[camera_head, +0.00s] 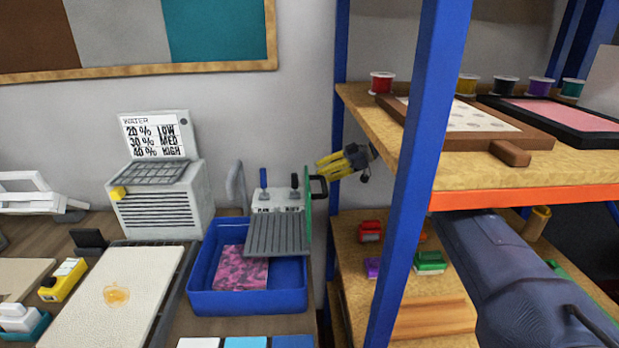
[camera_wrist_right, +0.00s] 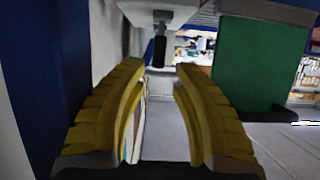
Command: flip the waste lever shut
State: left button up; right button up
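A grey-white valve block (camera_head: 277,203) stands at the back of the blue tub and carries two upright levers. One lever is blue (camera_head: 263,178); the other is black (camera_head: 294,181), on the right. Small labels sit below them, too small to read surely, so I cannot confirm which is the waste lever. My right gripper (camera_head: 322,165), with yellow fingers, is right of the black lever and a little above it, apart from it. In the right wrist view the gripper (camera_wrist_right: 159,68) is open and empty, with a dark-gripped lever (camera_wrist_right: 159,50) ahead between the fingertips. My left gripper is out of view.
A green panel (camera_head: 309,207) and a black loop handle (camera_head: 319,187) stand beside the block, below my right gripper. The blue tub (camera_head: 247,302) holds a pink patterned piece. The blue shelf post (camera_head: 413,200) and wooden shelf (camera_head: 400,130) are close on the right.

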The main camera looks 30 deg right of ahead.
aim_at(295, 181)
jog(key=shift+v, duration=1.2)
jog(key=shift+a+f, duration=0.25)
jog(key=shift+f, duration=0.25)
jog(key=c, duration=0.4)
jog(key=a+f+n, duration=0.1)
jog(key=f+n, duration=0.1)
jog(key=s+a+f+n+t+y, duration=0.1)
jog(key=a+f+n, duration=0.2)
jog(key=f+n, duration=0.1)
jog(key=n, duration=0.1)
jog(key=shift+s+a+f+y, duration=0.2)
jog(key=shift+s+y, duration=0.2)
grip_shut()
jog(key=s+d+r+n+t, duration=0.1)
jog(key=s+r+n+t, duration=0.3)
jog(key=n, duration=0.4)
jog(key=shift+t, duration=0.4)
jog(key=shift+f+x, duration=0.15)
jog(key=shift+x, duration=1.5)
jog(key=shift+f+x, duration=0.15)
jog(key=shift+x, duration=1.5)
jog(key=shift+f+x, duration=0.15)
jog(key=shift+x, duration=1.5)
